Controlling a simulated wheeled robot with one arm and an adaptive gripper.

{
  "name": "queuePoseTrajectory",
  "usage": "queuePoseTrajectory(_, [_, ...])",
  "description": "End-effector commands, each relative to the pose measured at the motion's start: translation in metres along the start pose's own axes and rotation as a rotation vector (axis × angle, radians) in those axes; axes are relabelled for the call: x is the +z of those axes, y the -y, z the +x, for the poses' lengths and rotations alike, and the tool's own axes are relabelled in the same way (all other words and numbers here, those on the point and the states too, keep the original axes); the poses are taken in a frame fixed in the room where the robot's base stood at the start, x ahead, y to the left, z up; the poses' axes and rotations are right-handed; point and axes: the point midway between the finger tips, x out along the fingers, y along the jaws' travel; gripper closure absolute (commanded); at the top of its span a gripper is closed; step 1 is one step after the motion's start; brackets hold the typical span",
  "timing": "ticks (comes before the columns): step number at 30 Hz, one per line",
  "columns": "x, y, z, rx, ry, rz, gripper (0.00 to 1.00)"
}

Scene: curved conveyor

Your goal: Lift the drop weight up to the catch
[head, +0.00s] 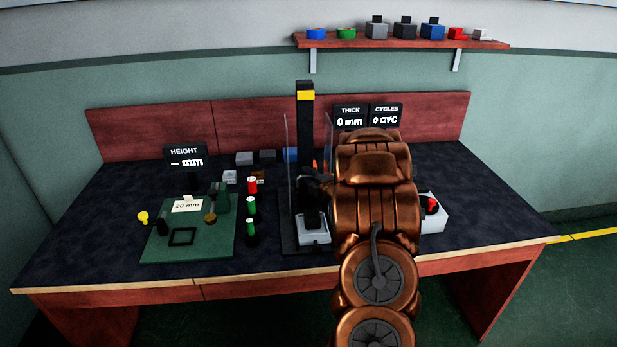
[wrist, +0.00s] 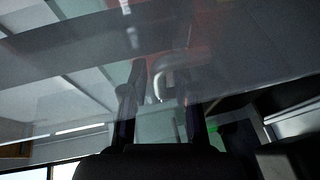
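The black drop tower (head: 305,130) with a yellow band near its top stands in the middle of the table, between clear side panels (head: 288,165). My gripper (head: 314,187) is a dark shape low in front of the tower. In the wrist view the two dark fingers of my gripper (wrist: 160,88) stand apart. A pale curved bar (wrist: 167,82), perhaps the weight's handle, shows between them, nearer the right finger. I cannot make out the rest of the drop weight; the catch is not distinct either. A pale block (head: 313,230) sits at the tower's foot.
A green mat (head: 190,246) with small tools and a "20 mm" card lies left. Red and green capped posts (head: 252,186) stand close left of the tower. A shelf (head: 400,42) hangs above.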

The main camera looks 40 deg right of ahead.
Motion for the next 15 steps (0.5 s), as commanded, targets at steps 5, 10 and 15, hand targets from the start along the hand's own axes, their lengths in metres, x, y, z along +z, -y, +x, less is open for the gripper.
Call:
queuePoseTrajectory(5, [0.0, -0.0001, -0.0001, 0.0, 0.0, 0.0, 0.93])
queuePoseTrajectory(10, [0.0001, 0.0, -0.0002, 0.0, 0.0, 0.0, 1.0])
queuePoseTrajectory(15, [0.0001, 0.0, -0.0002, 0.0, 0.0, 0.0, 1.0])
